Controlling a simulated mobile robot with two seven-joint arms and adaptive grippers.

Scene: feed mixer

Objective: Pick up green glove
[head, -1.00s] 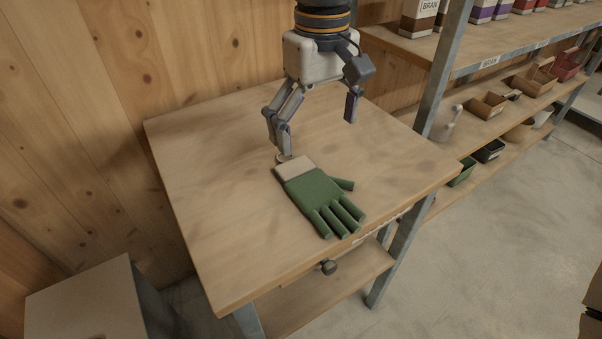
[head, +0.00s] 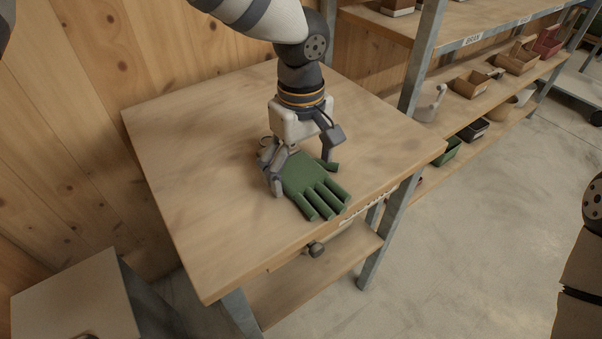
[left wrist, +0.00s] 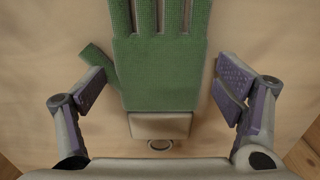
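The green glove (head: 312,183) lies flat on the wooden table, fingers toward the front edge. In the left wrist view the glove (left wrist: 160,75) runs up the middle, with its pale cuff (left wrist: 160,126) and a small ring below. My left gripper (head: 302,178) is low over the glove, fingers pointing down. In the left wrist view its open fingers (left wrist: 165,90) stand one on each side of the glove, with a gap on both sides. The left finger is over or beside the thumb. In the head view the gripper hides most of the cuff. My right gripper is not in view.
The wooden table (head: 200,190) is otherwise clear. A shelf rack (head: 480,105) with several small bins stands close at its right. A wooden wall (head: 110,60) is behind, and a grey box (head: 75,300) stands at the lower left.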

